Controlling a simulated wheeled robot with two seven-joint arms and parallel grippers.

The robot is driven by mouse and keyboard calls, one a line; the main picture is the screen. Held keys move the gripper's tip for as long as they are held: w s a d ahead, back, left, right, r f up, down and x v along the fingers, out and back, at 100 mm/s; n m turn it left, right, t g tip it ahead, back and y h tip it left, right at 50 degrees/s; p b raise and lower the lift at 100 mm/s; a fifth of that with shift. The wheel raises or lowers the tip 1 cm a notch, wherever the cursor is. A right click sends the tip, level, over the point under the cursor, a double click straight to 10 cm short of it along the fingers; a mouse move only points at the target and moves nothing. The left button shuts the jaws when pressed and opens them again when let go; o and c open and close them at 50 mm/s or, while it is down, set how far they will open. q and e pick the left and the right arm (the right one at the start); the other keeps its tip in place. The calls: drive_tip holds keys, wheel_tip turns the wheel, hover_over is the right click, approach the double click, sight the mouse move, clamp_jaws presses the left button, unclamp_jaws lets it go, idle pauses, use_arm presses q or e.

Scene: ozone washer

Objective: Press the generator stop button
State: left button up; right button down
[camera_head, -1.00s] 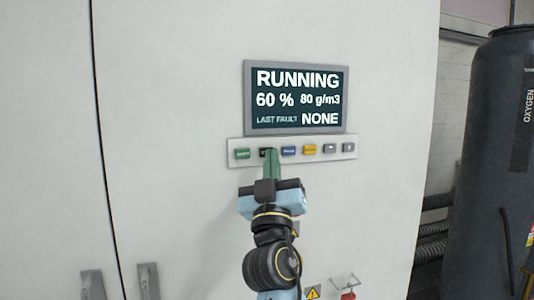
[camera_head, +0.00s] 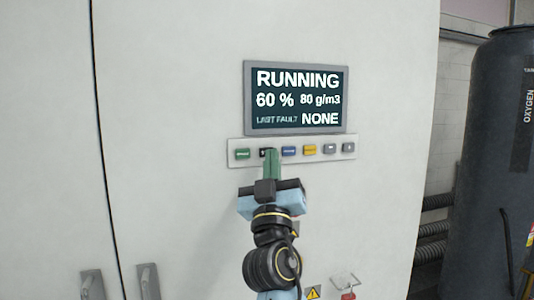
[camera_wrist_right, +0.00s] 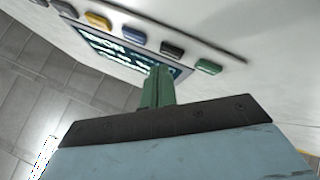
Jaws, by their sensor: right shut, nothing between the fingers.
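The button strip (camera_head: 235,162) sits below a display (camera_head: 297,97) that reads RUNNING, 60 %, 80 g/m3, last fault NONE. A black button (camera_head: 264,152) is second from the left, partly hidden behind the fingertips; its label cannot be read. My right gripper (camera_head: 271,152) is shut and empty, its green fingers pointing up at that button. In the right wrist view the black button (camera_wrist_right: 172,49) shows just beyond the fingertips (camera_wrist_right: 160,70). I cannot tell whether the tips touch it. My left gripper is not in view.
A green button (camera_head: 242,154) is left of the black one, a blue button (camera_head: 289,151) right, then a yellow button (camera_head: 309,149) and two grey ones. A dark oxygen tank (camera_head: 490,160) stands at the right. Door handles (camera_head: 148,281) are low left.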

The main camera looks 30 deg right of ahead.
idle(0.4)
drive_tip(key=shift+w+d+b, duration=0.1)
drive_tip(key=shift+w+b, duration=0.3)
drive_tip(key=shift+w, duration=0.05)
drive_tip(key=shift+w+d+b, duration=0.1)
drive_tip(key=shift+w+b, duration=0.2)
drive_tip(key=shift+b, duration=0.1)
idle(0.4)
drive_tip(key=shift+s, duration=0.1)
idle(0.3)
drive_tip(key=shift+s+a, duration=0.2)
drive_tip(key=shift+s, duration=0.45)
drive_tip(key=s, duration=0.2)
drive_tip(key=s+a+p, duration=0.1)
drive_tip(key=s, duration=0.2)
drive_tip(key=shift+a+p, duration=0.1)
drive_tip(key=shift+p, duration=0.2)
drive_tip(key=shift+w, duration=0.1)
idle(0.5)
